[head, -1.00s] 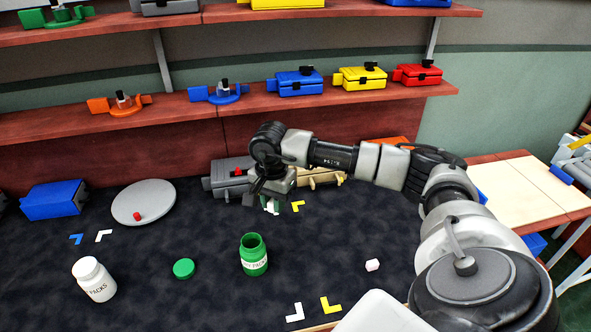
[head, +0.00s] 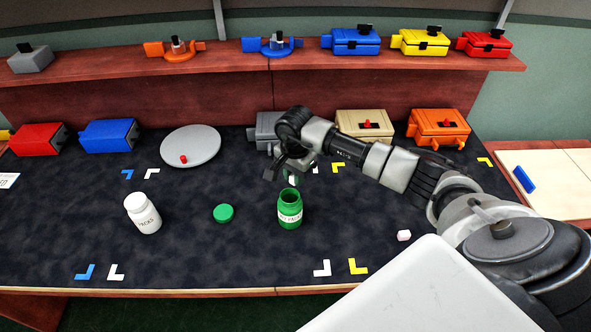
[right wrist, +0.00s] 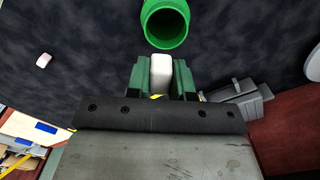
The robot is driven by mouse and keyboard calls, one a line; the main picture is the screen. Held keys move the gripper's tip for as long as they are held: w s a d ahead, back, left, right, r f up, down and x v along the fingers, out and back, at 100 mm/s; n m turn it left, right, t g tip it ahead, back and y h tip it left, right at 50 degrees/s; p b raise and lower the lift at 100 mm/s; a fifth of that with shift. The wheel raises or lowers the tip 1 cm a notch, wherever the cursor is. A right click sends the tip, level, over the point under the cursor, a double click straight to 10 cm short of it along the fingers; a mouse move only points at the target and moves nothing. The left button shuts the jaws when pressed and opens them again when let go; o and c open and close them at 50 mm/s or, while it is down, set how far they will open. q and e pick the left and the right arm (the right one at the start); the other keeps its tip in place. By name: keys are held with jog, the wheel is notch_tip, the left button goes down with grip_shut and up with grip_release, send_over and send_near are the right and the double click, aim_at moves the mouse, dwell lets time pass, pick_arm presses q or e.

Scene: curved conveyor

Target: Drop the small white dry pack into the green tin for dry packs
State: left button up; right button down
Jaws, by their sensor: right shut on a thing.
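The green tin (head: 290,211) stands upright and open on the dark mat, with a white label on its front. It also shows in the right wrist view (right wrist: 165,42), its round mouth just ahead of the fingertips. My right gripper (right wrist: 161,76) is shut on the small white dry pack (right wrist: 161,70), which sits between its green fingers. In the head view the right gripper (head: 291,176) is just behind the tin's mouth in the picture; its height above the mat is hard to tell. My left gripper is not in view.
A green lid (head: 224,213) lies flat left of the tin. A white bottle (head: 143,214) stands farther left. Another small pale block (head: 404,235) lies right of the tin. A grey round plate (head: 191,147) and several coloured boxes line the back. The front middle is clear.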

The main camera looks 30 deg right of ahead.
jog(key=shift+f, duration=0.2)
jog(key=c, duration=0.9)
grip_release()
notch_tip(320, 180, up, 11)
jog(key=shift+f+b, duration=0.1)
jog(key=shift+b, duration=1.15)
